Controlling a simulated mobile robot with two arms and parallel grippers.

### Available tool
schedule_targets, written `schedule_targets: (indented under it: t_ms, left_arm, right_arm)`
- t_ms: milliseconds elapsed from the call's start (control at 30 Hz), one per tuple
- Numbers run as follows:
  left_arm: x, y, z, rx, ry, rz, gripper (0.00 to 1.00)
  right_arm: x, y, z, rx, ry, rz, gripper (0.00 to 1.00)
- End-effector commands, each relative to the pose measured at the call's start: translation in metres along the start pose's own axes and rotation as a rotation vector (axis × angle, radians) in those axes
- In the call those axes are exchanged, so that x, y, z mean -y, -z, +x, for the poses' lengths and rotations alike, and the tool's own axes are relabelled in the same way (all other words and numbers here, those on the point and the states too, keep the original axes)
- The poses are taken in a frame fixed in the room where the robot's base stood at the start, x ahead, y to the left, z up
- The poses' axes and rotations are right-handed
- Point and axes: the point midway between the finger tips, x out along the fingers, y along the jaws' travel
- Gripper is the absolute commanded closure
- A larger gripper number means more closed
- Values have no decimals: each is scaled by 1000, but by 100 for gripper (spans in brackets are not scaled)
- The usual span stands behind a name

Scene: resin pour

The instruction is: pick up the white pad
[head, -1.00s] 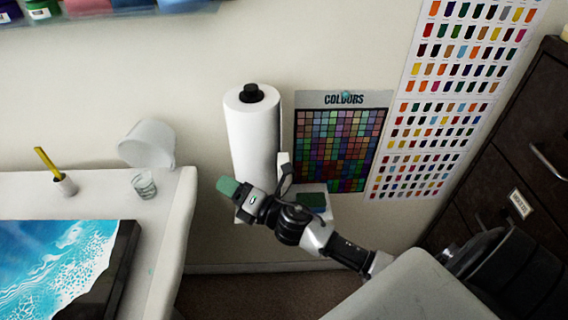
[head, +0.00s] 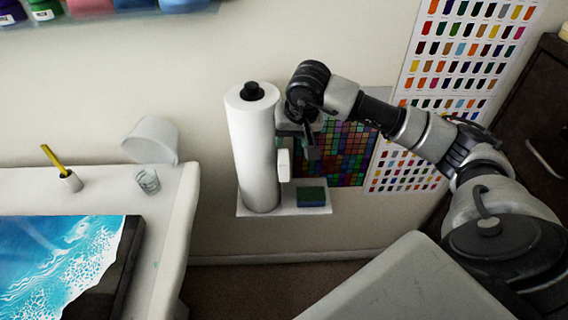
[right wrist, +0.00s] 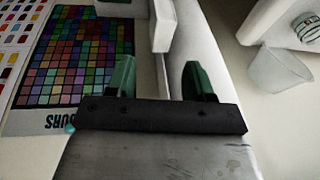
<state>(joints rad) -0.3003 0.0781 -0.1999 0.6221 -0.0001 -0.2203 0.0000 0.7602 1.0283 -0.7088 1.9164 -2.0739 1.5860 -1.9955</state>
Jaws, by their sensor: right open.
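The white pad (head: 284,165) is a small upright block on a small white shelf (head: 262,211), close to the right side of the paper roll (head: 252,150). In the right wrist view, the white pad (right wrist: 162,27) lies ahead of the fingers, roughly in line with the gap between them. My right gripper (head: 312,148) is above the shelf, to the right of the roll and pad, pointing down. Its green-tipped fingers (right wrist: 161,80) are apart with nothing between them. My left gripper is not in view.
A green and blue sponge (head: 311,196) lies on the shelf, right of the pad. A colour chart (head: 345,155) hangs behind my right arm.

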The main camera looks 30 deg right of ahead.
Motion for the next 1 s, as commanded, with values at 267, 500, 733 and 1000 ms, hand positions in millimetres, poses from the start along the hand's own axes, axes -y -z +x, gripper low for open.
schedule_targets:
  t_ms: [267,500,733,1000]
  left_arm:
    - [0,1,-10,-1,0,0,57]
    - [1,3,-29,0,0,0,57]
    - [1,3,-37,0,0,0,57]
    - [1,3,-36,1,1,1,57]
  right_arm:
    - [1,-1,38,5,4,2,47]
    - [3,1,60,10,4,5,47]
    - [3,2,91,7,5,3,47]
    - [2,2,94,4,5,2,49]
